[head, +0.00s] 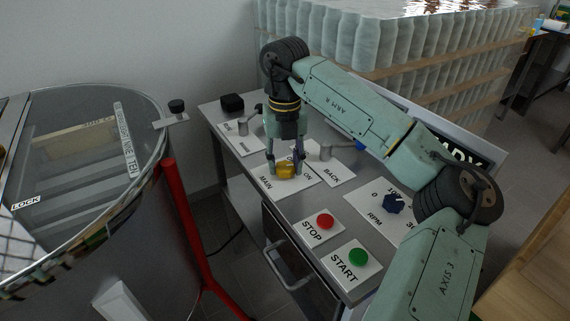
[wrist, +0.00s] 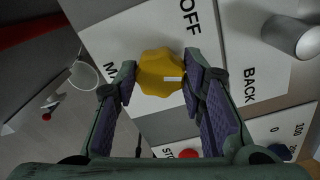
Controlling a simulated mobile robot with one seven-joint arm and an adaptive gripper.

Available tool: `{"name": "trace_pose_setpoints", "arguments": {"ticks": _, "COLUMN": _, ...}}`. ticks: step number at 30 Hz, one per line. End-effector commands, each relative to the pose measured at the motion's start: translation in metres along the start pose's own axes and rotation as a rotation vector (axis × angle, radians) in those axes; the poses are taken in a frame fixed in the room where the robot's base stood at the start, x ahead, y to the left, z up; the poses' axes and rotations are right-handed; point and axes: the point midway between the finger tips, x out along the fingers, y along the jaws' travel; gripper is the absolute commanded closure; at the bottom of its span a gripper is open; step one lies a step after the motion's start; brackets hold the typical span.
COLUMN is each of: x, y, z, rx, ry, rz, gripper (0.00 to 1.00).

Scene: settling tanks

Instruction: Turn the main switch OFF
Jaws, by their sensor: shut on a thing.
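The main switch is a yellow lobed knob (head: 286,170) on a white plate marked MAIN (head: 268,184) on the grey console. My gripper (head: 285,168) points down over it, with a finger on each side of the knob. In the wrist view the yellow knob (wrist: 160,73) sits between the two fingertips of my gripper (wrist: 160,80), which are shut on it. A white pointer mark on the knob points to the right in that view, and the word OFF (wrist: 190,17) is above it. In the head view, ON shows beside the knob at the right.
The console also bears a BACK plate (head: 333,177), a red STOP button (head: 325,221), a green START button (head: 358,257) and a blue RPM knob (head: 394,204). A round tank with a red post (head: 180,220) is at left.

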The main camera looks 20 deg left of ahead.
Motion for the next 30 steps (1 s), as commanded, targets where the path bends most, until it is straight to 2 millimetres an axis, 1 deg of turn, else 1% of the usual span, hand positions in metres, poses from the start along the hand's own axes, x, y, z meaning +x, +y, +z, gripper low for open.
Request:
{"name": "trace_pose_setpoints", "arguments": {"ticks": 21, "x": -0.0003, "y": 0.001, "z": 0.0, "rx": -0.666, "ry": -0.002, "rz": -0.001, "gripper": 0.91}}
{"name": "trace_pose_setpoints", "arguments": {"ticks": 30, "x": -0.0003, "y": 0.0013, "z": -0.0002, "rx": -0.869, "ry": -0.002, "rz": -0.001, "gripper": 0.91}}
